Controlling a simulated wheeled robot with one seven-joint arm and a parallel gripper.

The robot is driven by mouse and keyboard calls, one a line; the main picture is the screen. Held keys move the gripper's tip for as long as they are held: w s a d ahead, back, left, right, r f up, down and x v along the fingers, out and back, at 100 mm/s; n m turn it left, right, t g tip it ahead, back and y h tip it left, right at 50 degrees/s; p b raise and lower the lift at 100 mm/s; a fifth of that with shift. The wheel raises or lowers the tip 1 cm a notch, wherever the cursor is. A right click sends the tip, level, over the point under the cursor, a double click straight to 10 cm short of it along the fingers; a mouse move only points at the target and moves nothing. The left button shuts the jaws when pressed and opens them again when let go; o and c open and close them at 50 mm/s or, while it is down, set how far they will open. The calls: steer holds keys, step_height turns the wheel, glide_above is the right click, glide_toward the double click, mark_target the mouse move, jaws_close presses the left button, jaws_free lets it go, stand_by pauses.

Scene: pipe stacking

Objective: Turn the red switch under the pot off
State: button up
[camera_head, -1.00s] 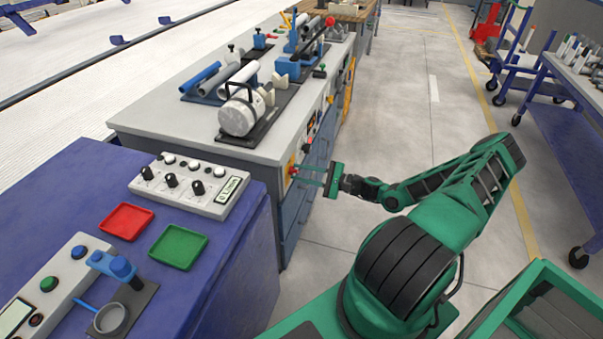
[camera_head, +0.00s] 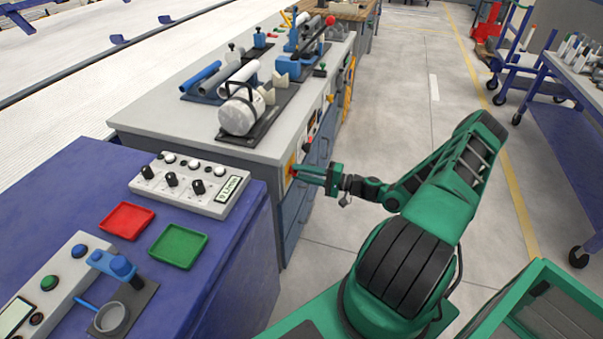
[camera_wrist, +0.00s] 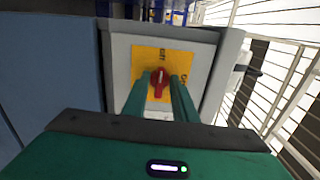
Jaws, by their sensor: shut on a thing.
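The red switch (camera_wrist: 158,77) is a small knob on a yellow plate (camera_wrist: 148,58) on the front of the grey cabinet. Its handle looks about upright in the wrist view. My gripper (camera_wrist: 161,82) has one green finger on each side of the knob and is shut on it. In the head view my gripper (camera_head: 297,170) reaches the yellow plate (camera_head: 290,166), and its fingers hide the knob. The white-and-grey pot (camera_head: 240,114) lies on a dark base on the worktop, above the switch.
The grey worktop (camera_head: 172,121) carries pipes and clamps behind the pot. A blue-purple bench (camera_head: 242,239) with a control box (camera_head: 190,185), a red tray (camera_head: 126,220) and a green tray (camera_head: 177,246) stands at the left. The floor beyond my arm is open.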

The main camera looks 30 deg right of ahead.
steer(key=shift+f+n, duration=0.1)
steer(key=shift+n, duration=0.2)
steer(key=o, duration=0.7)
steer(key=shift+c, duration=0.2)
steer(key=v, duration=1)
steer(key=shift+s+d, duration=0.25)
